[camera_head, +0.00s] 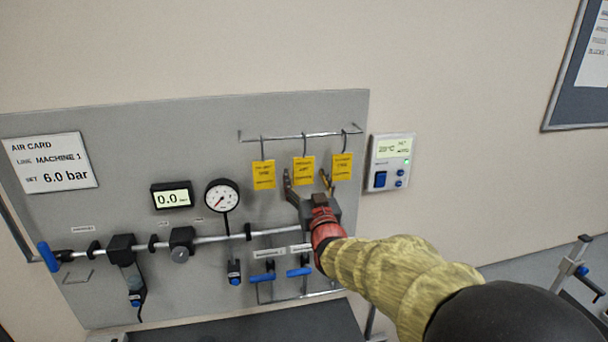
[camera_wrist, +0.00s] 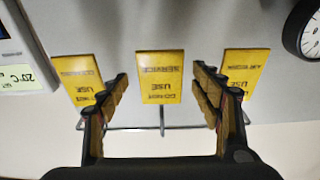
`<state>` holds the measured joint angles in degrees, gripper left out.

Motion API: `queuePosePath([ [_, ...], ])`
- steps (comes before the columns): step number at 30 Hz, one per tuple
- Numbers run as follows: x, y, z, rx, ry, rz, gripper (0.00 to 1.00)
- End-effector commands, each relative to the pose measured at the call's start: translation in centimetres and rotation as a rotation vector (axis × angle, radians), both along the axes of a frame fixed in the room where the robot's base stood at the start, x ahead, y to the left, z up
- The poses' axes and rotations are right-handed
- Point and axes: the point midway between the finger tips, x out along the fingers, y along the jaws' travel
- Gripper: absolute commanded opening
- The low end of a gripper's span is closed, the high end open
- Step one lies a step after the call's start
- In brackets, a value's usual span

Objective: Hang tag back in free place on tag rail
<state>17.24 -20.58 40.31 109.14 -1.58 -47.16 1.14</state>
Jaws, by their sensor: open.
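Three yellow tags hang by hooks from the tag rail (camera_head: 285,137) on the grey panel: a left tag (camera_head: 264,175), a middle tag (camera_head: 304,169) and a right tag (camera_head: 342,166). My gripper (camera_head: 307,180) is open just below and in front of the middle tag. The wrist view appears upside down. There the middle tag (camera_wrist: 160,78) shows between the spread fingers of my gripper (camera_wrist: 160,72), with a gap on each side. The other two tags lie outside the fingers, partly covered by them. The rail also shows there (camera_wrist: 140,128).
A gauge (camera_head: 221,195) and a digital display (camera_head: 172,195) sit left of the tags. A pipe with blue-handled valves (camera_head: 299,271) runs below. A control box (camera_head: 390,162) is on the wall at right. The wall above the rail is clear.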

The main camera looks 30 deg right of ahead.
Motion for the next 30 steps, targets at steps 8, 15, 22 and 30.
queuePosePath([
  [8,-5.2,1.5,-0.8,0.0,0.0,0.0,0.65],
  [15,-8.1,2.3,-1.2,0.0,-0.001,0.0,0.65],
  [22,-8.9,2.6,-1.4,0.0,0.0,0.0,0.65],
  [30,-8.7,2.4,-5.0,0.035,0.128,-0.005,0.65],
])
